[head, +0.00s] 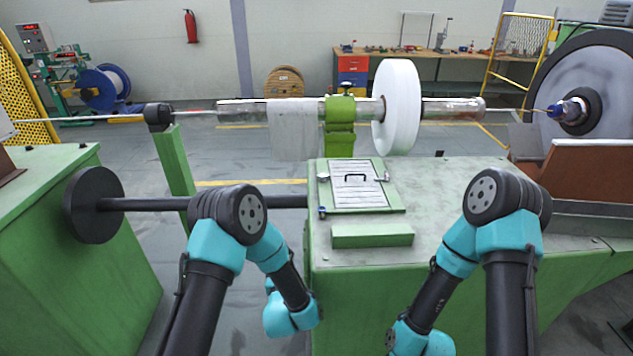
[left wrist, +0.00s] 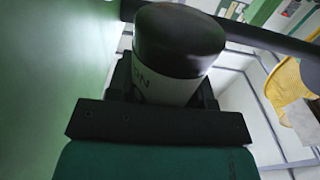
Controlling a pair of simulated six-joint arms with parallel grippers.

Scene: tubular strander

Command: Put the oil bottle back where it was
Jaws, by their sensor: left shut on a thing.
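The oil bottle (left wrist: 180,45) shows close up in the left wrist view, with a dark rounded end and a pale label band bearing dark letters. My left gripper (left wrist: 165,90) is shut on it, with a dark finger on either side. In the head view my left forearm hangs down in front of the green machine bed, and neither the gripper nor the bottle can be seen there. My right forearm hangs down at the lower middle; its gripper is out of view.
The green machine bed (head: 455,205) carries a hatch plate (head: 355,185) and a green block (head: 372,236). A dark horizontal shaft (head: 150,204) runs from the green cabinet (head: 85,265) behind my left arm. A green wall (left wrist: 50,80) is close by in the left wrist view.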

